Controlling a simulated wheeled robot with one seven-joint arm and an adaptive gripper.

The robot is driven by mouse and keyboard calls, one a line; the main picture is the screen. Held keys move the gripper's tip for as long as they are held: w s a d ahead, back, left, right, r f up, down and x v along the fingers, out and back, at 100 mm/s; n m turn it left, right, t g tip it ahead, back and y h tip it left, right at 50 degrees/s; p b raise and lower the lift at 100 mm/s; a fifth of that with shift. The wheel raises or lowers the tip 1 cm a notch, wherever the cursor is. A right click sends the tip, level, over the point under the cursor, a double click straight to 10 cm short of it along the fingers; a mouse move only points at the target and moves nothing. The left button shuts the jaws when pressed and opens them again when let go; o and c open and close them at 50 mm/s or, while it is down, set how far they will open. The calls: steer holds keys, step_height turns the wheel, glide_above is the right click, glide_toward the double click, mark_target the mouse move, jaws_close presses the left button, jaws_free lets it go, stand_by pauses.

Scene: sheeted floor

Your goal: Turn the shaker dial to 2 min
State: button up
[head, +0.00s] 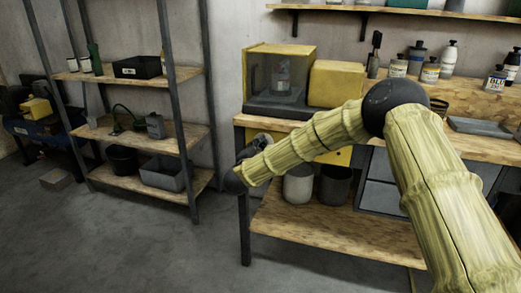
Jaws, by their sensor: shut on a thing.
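The shaker (281,75) stands on the left end of the workbench in the head view. It has a yellow housing, a clear front window with a bottle (282,72) behind it, and a dark base (277,110). My gripper (262,139) is in front of and just below the shaker's base, small and partly hidden by my arm. It is shut on what seems to be the shaker dial. The dial and its markings cannot be made out, so its setting cannot be told.
A yellow box (337,84) stands right of the shaker. The wooden workbench (485,147) holds bottles and a grey tray (480,126). Two buckets (299,185) (335,184) stand on its lower shelf. A shelf rack (135,130) is at the left. The grey floor (130,245) in front is clear.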

steer(key=shift+d+m, duration=0.1)
steer(key=shift+m, duration=0.2)
steer(key=o, duration=1)
steer(key=shift+s, duration=0.1)
steer(key=shift+s+a, duration=0.2)
steer(key=v, duration=1.1)
steer(key=shift+s, duration=0.15)
